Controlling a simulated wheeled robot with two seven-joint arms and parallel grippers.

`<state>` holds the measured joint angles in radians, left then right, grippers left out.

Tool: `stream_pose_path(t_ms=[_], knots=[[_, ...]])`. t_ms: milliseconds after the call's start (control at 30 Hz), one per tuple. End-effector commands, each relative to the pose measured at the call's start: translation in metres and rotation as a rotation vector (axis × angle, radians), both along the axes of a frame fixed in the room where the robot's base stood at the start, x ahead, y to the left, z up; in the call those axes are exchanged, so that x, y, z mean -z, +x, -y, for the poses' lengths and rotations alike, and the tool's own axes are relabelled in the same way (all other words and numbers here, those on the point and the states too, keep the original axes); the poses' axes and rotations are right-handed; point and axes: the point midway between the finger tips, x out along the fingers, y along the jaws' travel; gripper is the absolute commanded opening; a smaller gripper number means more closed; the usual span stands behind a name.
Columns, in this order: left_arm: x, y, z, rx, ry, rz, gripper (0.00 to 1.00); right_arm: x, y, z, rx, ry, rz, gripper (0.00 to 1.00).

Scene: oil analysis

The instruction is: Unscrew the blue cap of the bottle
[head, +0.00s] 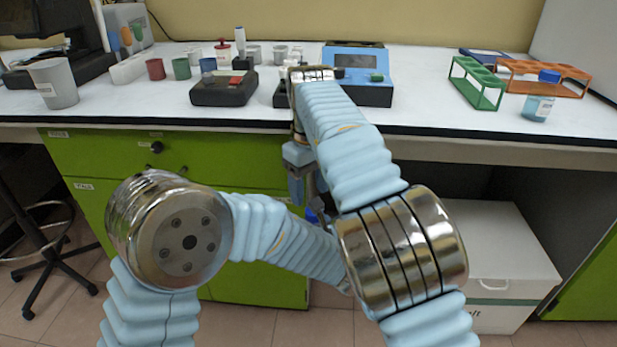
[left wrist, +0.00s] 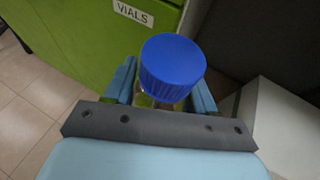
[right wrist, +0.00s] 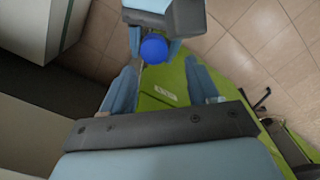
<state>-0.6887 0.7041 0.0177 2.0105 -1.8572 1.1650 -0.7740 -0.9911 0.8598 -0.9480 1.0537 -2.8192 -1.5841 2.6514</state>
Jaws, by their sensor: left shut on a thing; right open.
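A bottle with a ribbed blue cap (left wrist: 172,66) is held in my left gripper (left wrist: 162,84), whose fingers are shut around the body below the cap. The cap is on the bottle. The blue cap also shows in the right wrist view (right wrist: 154,48), and a small part of it in the head view (head: 312,215). My right gripper (right wrist: 162,72) is open and empty, with its fingertips pointing toward the cap and apart from it. In the head view, the right gripper (head: 298,180) points down above the cap. The bottle's body is mostly hidden by the left gripper and arm.
A second blue-capped bottle (head: 538,102) stands on the white bench (head: 440,108), beside green (head: 476,84) and orange (head: 545,75) racks. A blue device (head: 365,88) and cups stand farther left. Green cabinets (head: 90,155) and a white box (head: 500,255) lie below the bench.

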Motion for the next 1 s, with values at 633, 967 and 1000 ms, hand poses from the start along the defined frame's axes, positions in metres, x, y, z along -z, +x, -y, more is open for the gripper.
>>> stream_pose_path(t_ms=[633,967,1000], knots=[[0.000,0.000,0.000,0.000,0.000,0.001,0.00,0.057,0.000,0.000,-0.003,0.004,0.000,0.60],[-0.001,0.000,0.000,0.002,0.000,0.001,0.00,0.056,-0.001,-0.002,-0.005,0.007,-0.004,0.17],[-0.001,0.001,0.001,0.002,0.000,0.001,0.00,0.056,-0.002,-0.002,-0.005,0.007,-0.006,0.11]])
